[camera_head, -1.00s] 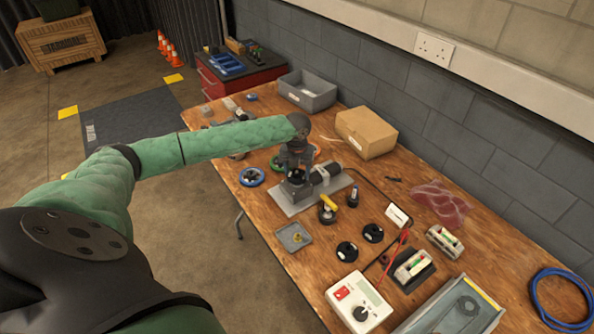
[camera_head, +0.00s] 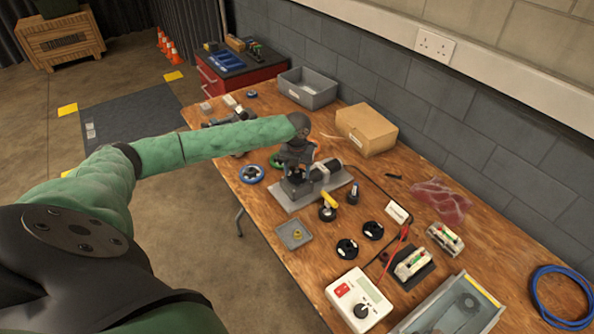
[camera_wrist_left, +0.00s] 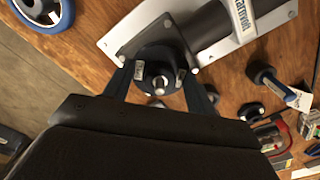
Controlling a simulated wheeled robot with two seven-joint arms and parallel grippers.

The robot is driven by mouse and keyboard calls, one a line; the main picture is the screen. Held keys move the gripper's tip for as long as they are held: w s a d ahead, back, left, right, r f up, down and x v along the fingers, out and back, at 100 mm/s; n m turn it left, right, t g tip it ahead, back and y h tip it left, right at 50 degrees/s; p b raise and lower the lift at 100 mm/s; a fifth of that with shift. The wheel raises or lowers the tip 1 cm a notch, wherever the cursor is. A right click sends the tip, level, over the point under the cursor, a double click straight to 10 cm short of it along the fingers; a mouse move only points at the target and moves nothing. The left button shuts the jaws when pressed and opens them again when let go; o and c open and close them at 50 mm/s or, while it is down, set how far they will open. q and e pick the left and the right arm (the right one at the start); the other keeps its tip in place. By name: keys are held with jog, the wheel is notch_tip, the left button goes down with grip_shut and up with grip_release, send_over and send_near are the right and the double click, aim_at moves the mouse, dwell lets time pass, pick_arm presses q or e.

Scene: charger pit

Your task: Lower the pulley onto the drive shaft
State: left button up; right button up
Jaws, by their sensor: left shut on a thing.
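My left gripper (camera_head: 296,183) is over the near end of the grey motor unit (camera_head: 317,173) on its metal base plate (camera_head: 336,189). In the left wrist view, my left gripper (camera_wrist_left: 160,90) has one finger on each side of a dark round pulley (camera_wrist_left: 148,66) with small white labels and is shut on it. A bright metal round end, apparently the drive shaft (camera_wrist_left: 159,82), shows at the pulley's centre. How far down the pulley sits cannot be told. My right gripper is not in view.
A blue-rimmed wheel (camera_head: 251,174) lies left of the plate. A small grey tray (camera_head: 293,235), a yellow-handled tool (camera_head: 329,203) and black round parts (camera_head: 347,249) lie in front. A cardboard box (camera_head: 366,129) and grey bin (camera_head: 307,88) stand behind.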

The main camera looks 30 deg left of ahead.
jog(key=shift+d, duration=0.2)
pick_arm(q)
jog(key=shift+f, duration=0.15)
jog(key=o, duration=1.1)
jog(key=shift+o, duration=0.2)
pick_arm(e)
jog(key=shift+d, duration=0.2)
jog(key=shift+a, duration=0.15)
pick_arm(q)
notch_tip(320, 180, up, 6)
jog(key=shift+f+b, duration=0.1)
jog(key=shift+b, duration=1)
jog(key=shift+r, duration=0.95)
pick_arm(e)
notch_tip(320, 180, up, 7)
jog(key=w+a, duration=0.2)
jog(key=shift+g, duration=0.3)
